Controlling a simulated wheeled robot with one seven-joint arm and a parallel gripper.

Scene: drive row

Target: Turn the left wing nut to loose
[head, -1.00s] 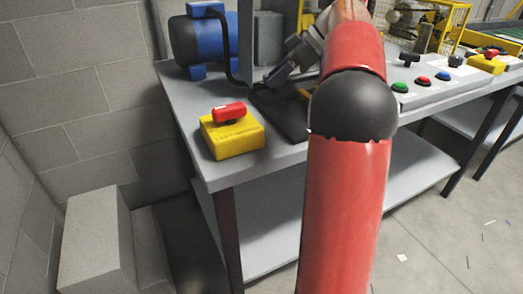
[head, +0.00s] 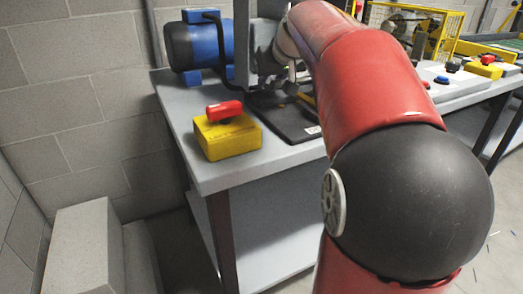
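No wing nut can be made out; the arm hides much of the machine on the bench. The blue motor (head: 197,44) stands at the back left of the bench, beside a grey upright panel (head: 242,45). A dark base plate (head: 291,124) lies in front of them, partly covered by my arm. My red arm reaches over the bench toward the panel. My gripper (head: 291,84) is small and partly hidden at the arm's far end, near the panel and above the plate. Its fingers are not clear, and I cannot tell whether it touches anything.
A yellow box with a red handle (head: 224,110) sits at the bench's front left corner. The grey bench top (head: 205,175) is clear around it. A control panel with buttons (head: 455,86) is at the right. A grey block (head: 85,240) stands on the floor at left.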

